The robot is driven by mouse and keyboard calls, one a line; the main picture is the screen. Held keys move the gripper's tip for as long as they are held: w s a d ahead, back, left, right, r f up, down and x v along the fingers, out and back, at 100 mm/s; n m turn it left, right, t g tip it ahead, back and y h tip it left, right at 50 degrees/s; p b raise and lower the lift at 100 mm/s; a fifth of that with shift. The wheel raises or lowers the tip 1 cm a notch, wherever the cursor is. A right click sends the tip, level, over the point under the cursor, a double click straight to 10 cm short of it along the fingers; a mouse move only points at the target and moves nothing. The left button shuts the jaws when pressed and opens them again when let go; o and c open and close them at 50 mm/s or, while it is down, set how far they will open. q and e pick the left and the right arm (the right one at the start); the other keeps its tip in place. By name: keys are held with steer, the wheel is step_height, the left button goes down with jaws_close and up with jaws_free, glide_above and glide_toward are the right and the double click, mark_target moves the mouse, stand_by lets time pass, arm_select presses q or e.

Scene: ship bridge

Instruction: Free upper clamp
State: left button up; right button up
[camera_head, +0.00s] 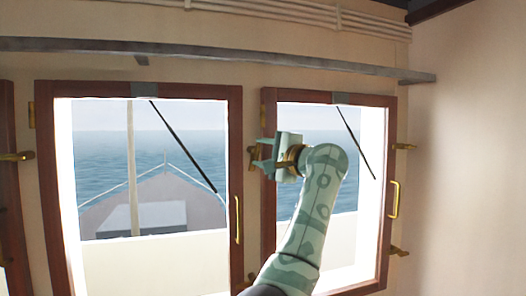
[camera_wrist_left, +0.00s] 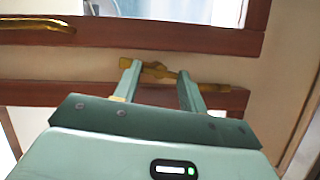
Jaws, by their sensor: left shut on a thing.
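The upper clamp is a brass lever with a pivot plate. In the head view the clamp (camera_head: 251,150) sits at the upper left side of the right window's wooden frame, mostly hidden by my left gripper (camera_head: 262,156). In the left wrist view the brass clamp (camera_wrist_left: 212,87) runs sideways across the gap between two wooden frame rails. There my left gripper (camera_wrist_left: 157,69) has one finger on each side of the clamp's middle, shut on it. My right gripper is in neither view.
The right window (camera_head: 385,235) has a brass handle (camera_head: 394,200) and further clamps on its right side, at the top (camera_head: 404,146) and bottom (camera_head: 398,251). The left window (camera_head: 235,130) has its own handle (camera_head: 238,220). A grey rail (camera_head: 210,58) runs above both.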

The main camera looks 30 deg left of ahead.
arm_select(q)
steer(key=shift+n+p, duration=0.35)
steer(key=shift+n, duration=0.35)
steer(key=shift+h, duration=0.3)
steer(key=o, duration=1)
steer(key=b+v, duration=0.2)
steer(key=v, duration=1.4)
steer(key=shift+w+d+b, duration=0.15)
steer(key=shift+d+b, duration=0.1)
steer(key=shift+b, duration=0.1)
